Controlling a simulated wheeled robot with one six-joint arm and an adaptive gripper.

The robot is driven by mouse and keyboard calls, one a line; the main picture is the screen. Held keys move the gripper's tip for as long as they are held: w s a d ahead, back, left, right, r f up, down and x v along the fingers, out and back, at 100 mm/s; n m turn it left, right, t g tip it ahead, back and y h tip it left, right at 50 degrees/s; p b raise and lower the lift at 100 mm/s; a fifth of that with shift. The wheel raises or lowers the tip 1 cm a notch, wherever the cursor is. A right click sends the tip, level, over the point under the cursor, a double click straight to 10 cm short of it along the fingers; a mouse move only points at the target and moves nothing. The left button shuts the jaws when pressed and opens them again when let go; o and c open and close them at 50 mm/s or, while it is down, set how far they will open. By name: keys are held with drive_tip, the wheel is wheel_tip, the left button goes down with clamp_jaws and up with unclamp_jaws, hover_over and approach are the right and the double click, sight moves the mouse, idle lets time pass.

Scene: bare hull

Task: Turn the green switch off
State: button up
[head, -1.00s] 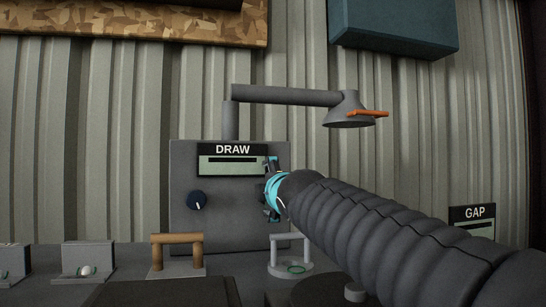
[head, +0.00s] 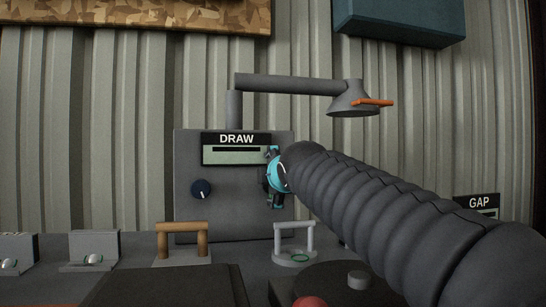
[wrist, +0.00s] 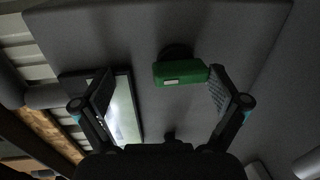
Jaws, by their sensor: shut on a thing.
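The green switch (wrist: 180,72) is a green block with a pale patch on the grey face of the DRAW panel (head: 235,215). It shows in the wrist view between my fingers. My gripper (wrist: 160,80) is shut on the green switch with its fingers set wide; the right finger lies at the block's right end, and the left finger stands over the display side. In the head view my gripper (head: 275,178) is at the panel's right side and hides the switch.
A grey lamp arm (head: 290,86) with an orange lever (head: 374,103) reaches above. A wooden handle (head: 182,229) and a grey handle (head: 294,228) stand on the counter below. A GAP panel (head: 477,202) is at right.

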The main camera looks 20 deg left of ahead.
drive_tip(key=shift+f+b+v, duration=0.2)
drive_tip(key=shift+b+v, duration=0.35)
drive_tip(key=shift+v, duration=0.9)
drive_tip(key=shift+f+b+v, duration=0.15)
drive_tip(key=shift+b+v, duration=0.45)
drive_tip(key=shift+v, duration=0.8)
drive_tip(key=shift+f+b+v, duration=0.2)
drive_tip(key=shift+b+v, duration=0.35)
drive_tip(key=shift+v, duration=0.9)
drive_tip(key=shift+s, duration=0.1)
